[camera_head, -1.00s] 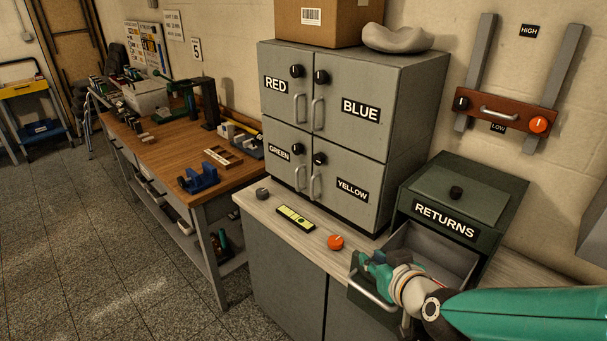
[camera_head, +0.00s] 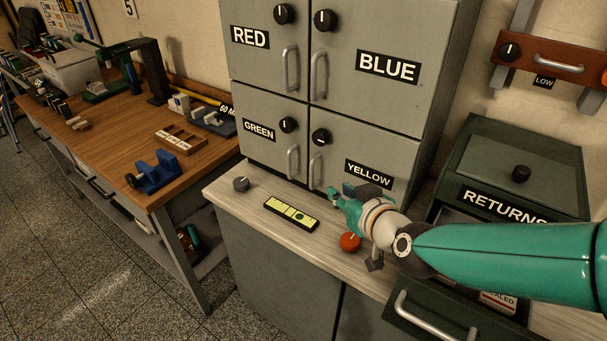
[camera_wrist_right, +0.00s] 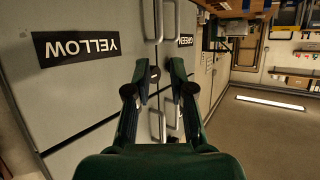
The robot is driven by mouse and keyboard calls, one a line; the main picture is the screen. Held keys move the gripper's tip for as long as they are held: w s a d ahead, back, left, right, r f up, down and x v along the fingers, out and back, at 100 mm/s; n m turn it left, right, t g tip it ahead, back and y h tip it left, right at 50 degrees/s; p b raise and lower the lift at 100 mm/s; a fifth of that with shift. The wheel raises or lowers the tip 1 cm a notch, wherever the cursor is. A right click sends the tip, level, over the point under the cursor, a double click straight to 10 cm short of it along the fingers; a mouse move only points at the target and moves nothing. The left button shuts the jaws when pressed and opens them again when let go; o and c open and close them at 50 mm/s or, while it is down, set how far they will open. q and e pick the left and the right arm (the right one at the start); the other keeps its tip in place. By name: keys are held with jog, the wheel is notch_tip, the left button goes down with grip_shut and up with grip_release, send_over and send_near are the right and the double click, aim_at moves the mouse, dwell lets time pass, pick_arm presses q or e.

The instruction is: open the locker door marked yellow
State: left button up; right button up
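The yellow door (camera_head: 385,148) is the lower right door of the grey locker and looks closed. It has an upright bar handle (camera_head: 317,168) at its left edge, with a black knob (camera_head: 321,137) above. That knob's white mark lies about level, unlike the upright marks on the other knobs. My right gripper (camera_head: 347,196) is in front of this door, low and right of the handle. In the wrist view, the picture is upside down; the gripper's fingers (camera_wrist_right: 159,75) are apart and empty, with the knob (camera_wrist_right: 153,72) seen between them. My left gripper is not in view.
The counter holds a yellow-green strip (camera_head: 291,213), a grey dial (camera_head: 241,184) and an orange-red dial (camera_head: 350,242) close to my right gripper. The RETURNS box (camera_head: 520,165) stands at right, its drawer (camera_head: 432,318) pulled out below my arm. A wooden bench (camera_head: 115,130) is at left.

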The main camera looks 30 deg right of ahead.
aim_at(312, 173)
jog(key=x, duration=1.7)
jog(key=shift+f, duration=0.1)
grip_shut()
